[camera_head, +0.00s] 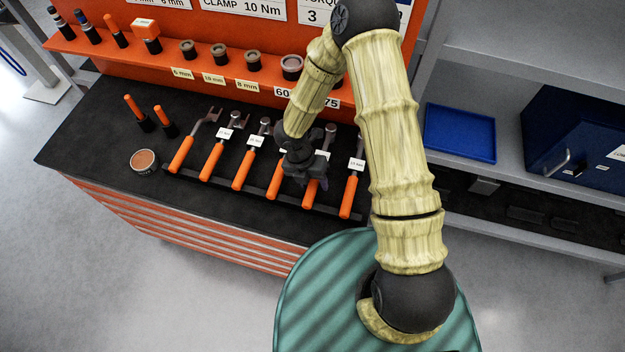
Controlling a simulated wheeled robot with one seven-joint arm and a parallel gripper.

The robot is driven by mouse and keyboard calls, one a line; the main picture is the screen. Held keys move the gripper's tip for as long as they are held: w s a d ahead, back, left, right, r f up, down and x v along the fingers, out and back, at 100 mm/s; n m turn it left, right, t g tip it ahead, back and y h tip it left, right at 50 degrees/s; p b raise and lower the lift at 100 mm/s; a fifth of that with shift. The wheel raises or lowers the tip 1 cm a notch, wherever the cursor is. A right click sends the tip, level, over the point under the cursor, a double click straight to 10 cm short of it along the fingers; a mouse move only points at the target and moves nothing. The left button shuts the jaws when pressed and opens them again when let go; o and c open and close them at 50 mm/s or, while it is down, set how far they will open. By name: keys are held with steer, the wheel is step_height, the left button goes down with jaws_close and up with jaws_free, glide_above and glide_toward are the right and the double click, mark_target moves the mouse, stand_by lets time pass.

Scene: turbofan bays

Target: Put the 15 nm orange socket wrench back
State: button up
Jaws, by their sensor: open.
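Several orange-handled wrenches lie side by side in a dark rack (262,192) on the black bench top. Most carry small white tags, too small to read surely, so I cannot tell which is the 15 nm one. My gripper (307,181) is open, over the right part of the rack. Just below it is an orange-handled wrench (309,196), its upper part largely hidden by the gripper. To its right lies another orange wrench (348,197) with a white tag. I cannot tell whether my fingers touch the wrench below them.
An orange shelf (205,72) with sockets and labels runs behind the bench. A round brown-topped tin (144,161) and two upright orange-handled tools (135,108) stand at left. A blue tray (460,133) and blue case (575,140) sit on grey shelving at right.

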steer(key=b+v, duration=0.2)
steer(key=v, duration=1.5)
steer(key=shift+r, duration=0.2)
steer(key=s+d+r+m+t+y+b, duration=0.1)
steer(key=d+m, duration=0.4)
steer(key=m, duration=0.5)
steer(key=s+d+m+t+y+b, duration=0.1)
steer(key=s+d+m, duration=0.3)
steer(key=m, duration=0.7)
steer(key=s+d+r+m+t+b, duration=0.1)
steer(key=s+d+m, duration=0.1)
steer(key=d+m, duration=0.5)
steer(key=shift+s+r+m+t+y+b, duration=0.35)
steer(key=shift+m+t+y, duration=0.05)
steer(key=shift+m, duration=1.6)
